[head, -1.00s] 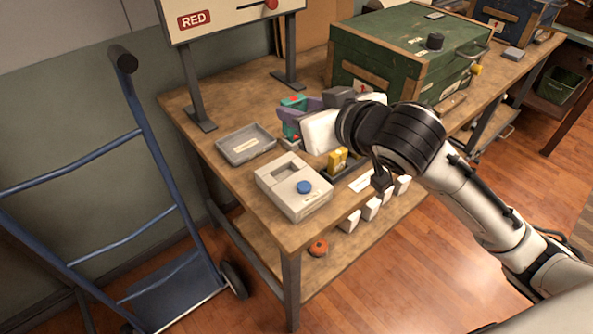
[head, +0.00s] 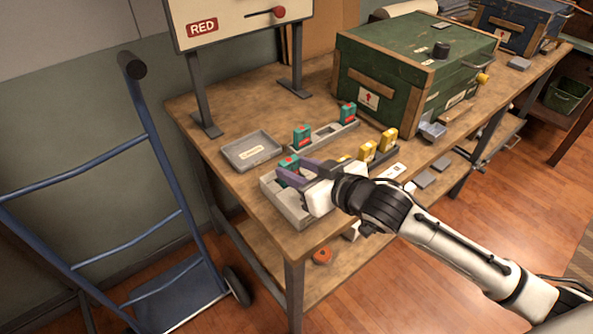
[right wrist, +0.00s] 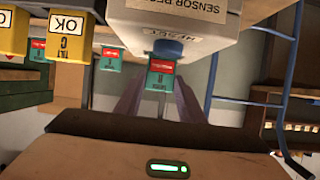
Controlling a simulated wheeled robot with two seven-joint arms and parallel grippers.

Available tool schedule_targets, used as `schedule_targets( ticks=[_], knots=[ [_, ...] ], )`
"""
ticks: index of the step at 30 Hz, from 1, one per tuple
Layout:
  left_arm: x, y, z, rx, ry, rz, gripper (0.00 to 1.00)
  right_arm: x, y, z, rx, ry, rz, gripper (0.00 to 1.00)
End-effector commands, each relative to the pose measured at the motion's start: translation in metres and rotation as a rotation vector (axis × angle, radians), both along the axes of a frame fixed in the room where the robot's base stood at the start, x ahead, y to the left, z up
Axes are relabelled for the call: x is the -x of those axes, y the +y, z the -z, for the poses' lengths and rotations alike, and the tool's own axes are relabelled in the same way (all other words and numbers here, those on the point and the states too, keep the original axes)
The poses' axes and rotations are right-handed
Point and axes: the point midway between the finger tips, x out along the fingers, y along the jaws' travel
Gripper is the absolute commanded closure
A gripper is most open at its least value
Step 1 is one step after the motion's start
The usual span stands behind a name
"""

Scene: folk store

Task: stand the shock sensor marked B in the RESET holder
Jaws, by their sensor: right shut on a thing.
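My right gripper (head: 294,170) is shut on a teal shock sensor (head: 288,164) with a red label. The sensor also shows between the purple fingers in the right wrist view (right wrist: 161,82); its letter is too small to read. The gripper is at the grey-white sensor reset box (head: 286,206), which also shows in the right wrist view (right wrist: 185,22) with its blue button (right wrist: 167,48). The sensor is at the box's back part; the gripper hides the holder opening, so I cannot tell whether the sensor touches it. My left gripper is not in view.
Two more teal sensors (head: 302,135) (head: 348,113) stand in a grey rack (head: 325,138) behind. Yellow sensors (head: 388,139) stand to the right. A green chest (head: 400,75) and a sign post (head: 200,95) limit the back.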

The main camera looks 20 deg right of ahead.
Motion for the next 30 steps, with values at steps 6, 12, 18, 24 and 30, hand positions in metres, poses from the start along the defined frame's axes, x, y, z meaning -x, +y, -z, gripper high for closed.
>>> schedule_targets(
  ticks=[6,12,18,24,30],
  knots=[
    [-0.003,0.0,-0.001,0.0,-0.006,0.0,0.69,0.0,0.001,0.003,-0.001,-0.003,-0.001,0.88],
    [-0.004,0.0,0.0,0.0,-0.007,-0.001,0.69,0.0,0.001,0.007,-0.002,0.0,-0.001,0.63],
    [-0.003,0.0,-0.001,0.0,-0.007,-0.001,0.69,0.0,0.0,0.007,-0.001,-0.001,-0.001,0.46],
    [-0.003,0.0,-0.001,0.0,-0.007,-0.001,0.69,0.0,0.0,0.006,-0.001,-0.002,-0.001,0.46],
    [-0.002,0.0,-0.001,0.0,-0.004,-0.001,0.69,0.016,-0.005,-0.002,-0.001,0.0,-0.002,0.46]
  ],
)
